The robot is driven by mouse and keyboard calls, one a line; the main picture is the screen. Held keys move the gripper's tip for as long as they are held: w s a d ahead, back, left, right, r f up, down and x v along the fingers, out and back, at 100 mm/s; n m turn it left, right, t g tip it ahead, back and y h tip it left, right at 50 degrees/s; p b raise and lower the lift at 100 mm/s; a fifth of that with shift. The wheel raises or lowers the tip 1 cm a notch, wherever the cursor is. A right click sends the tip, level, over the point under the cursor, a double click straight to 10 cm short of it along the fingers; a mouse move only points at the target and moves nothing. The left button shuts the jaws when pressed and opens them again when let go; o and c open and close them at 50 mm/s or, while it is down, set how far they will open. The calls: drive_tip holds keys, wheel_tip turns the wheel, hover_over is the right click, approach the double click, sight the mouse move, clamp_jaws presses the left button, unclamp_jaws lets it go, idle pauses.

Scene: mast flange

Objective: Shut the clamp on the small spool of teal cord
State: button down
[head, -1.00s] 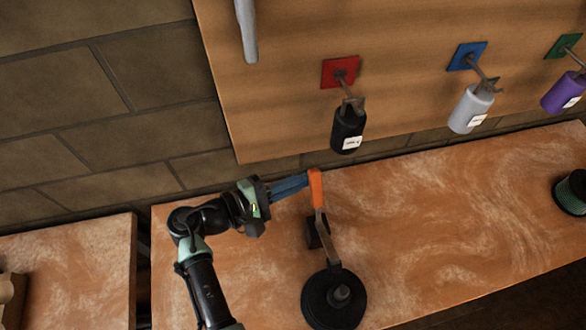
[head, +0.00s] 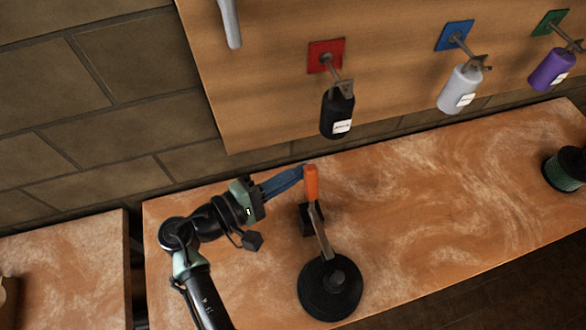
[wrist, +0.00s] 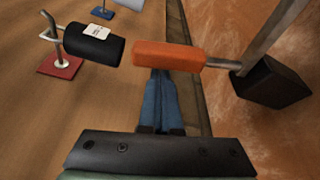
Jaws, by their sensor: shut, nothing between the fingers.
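The clamp has an orange handle (head: 311,183) on a metal lever (head: 322,235) and a dark block (head: 309,218) at its pivot. The lever runs to a round black spool (head: 342,304) on the bench, with a dark knob at its centre; its cord colour is hidden. The handle stands up, away from the spool. My gripper (head: 301,169) has blue fingers, shut and empty, with their tips close beside the handle's upper end. In the wrist view the shut fingers (wrist: 160,75) reach the orange handle (wrist: 168,55) at its lower edge; contact is unclear.
Another spool with dark teal cord (head: 562,172) stands at the bench's right. Black (head: 337,110), grey (head: 461,90) and purple (head: 551,70) bottles hang on board hooks behind. The bench (head: 430,200) between clamp and right spool is clear.

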sight(305, 182)
drive_tip(key=shift+s+d+r+m+t+h+b, duration=0.15)
drive_tip(key=shift+s+m+b, duration=0.25)
drive_tip(key=shift+s+m, duration=0.1)
drive_tip(key=shift+s+d+r+m+t+h+b, duration=0.1)
drive_tip(key=shift+s+d+r+m+t+b, duration=0.1)
drive_tip(key=shift+s+m+b, duration=0.25)
drive_tip(key=shift+s+d+r+m+t+h+b, duration=0.15)
drive_tip(key=shift+s+m+b, duration=0.2)
drive_tip(key=shift+m, duration=0.2)
